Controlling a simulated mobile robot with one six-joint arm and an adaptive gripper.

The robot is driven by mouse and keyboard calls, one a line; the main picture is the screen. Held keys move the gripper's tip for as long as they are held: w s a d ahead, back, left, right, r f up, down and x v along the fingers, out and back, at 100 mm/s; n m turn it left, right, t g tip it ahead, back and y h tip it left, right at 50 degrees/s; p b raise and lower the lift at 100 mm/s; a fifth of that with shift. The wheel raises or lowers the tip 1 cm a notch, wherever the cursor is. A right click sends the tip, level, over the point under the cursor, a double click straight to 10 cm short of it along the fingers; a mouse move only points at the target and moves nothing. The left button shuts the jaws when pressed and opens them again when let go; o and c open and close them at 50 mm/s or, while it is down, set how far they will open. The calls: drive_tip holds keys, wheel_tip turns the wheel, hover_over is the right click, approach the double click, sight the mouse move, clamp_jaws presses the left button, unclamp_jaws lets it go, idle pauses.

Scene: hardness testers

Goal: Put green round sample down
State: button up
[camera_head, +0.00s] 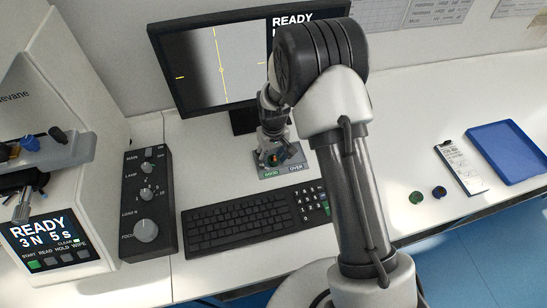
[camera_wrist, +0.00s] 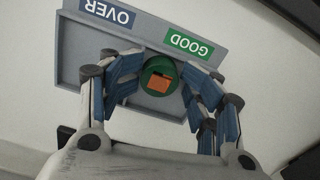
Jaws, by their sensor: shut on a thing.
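The green round sample (camera_wrist: 152,66) has an orange-brown square face in its middle. My gripper (camera_wrist: 155,82) is shut on it, with blue-padded fingers on both sides. The sample is over the small grey two-part tray (camera_wrist: 68,68), close to its middle and towards the GOOD side (camera_wrist: 188,43). The OVER label (camera_wrist: 108,13) is beside it. I cannot tell whether the sample touches the tray. In the head view, my gripper (camera_head: 276,156) is just above the tray's labelled front (camera_head: 282,173), and its fingers mostly hide the sample.
A monitor (camera_head: 195,75) stands behind the tray, and a keyboard (camera_head: 245,222) lies in front. A control box (camera_head: 147,205) and a tester (camera_head: 45,160) are at left. Two round pieces (camera_head: 439,192), a notepad (camera_head: 462,165) and a blue tray (camera_head: 510,150) lie at right.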

drive_tip(key=shift+s+d+f, duration=0.1)
drive_tip(key=shift+s+f, duration=0.1)
drive_tip(key=shift+s, duration=0.1)
wheel_tip(320, 180, up, 14)
drive_tip(key=p, duration=0.4)
wheel_tip(320, 180, up, 7)
hover_over(274, 159)
drive_tip(key=s+d, duration=0.2)
drive_tip(key=s+d+r+m+t, duration=0.2)
drive_tip(key=s+d+r, duration=0.2)
drive_tip(key=s+r, duration=0.45)
drive_tip(key=s+d+r+m+t, duration=0.1)
drive_tip(key=s+r, duration=0.3)
drive_tip(key=s, duration=0.4)
drive_tip(key=s+d+r+m+t, duration=0.1)
drive_tip(key=s+d+r, duration=0.2)
drive_tip(key=s, duration=0.6)
drive_tip(key=shift+s+d+r+t, duration=0.2)
drive_tip(key=shift+r+t, duration=0.1)
drive_tip(key=shift+r, duration=0.35)
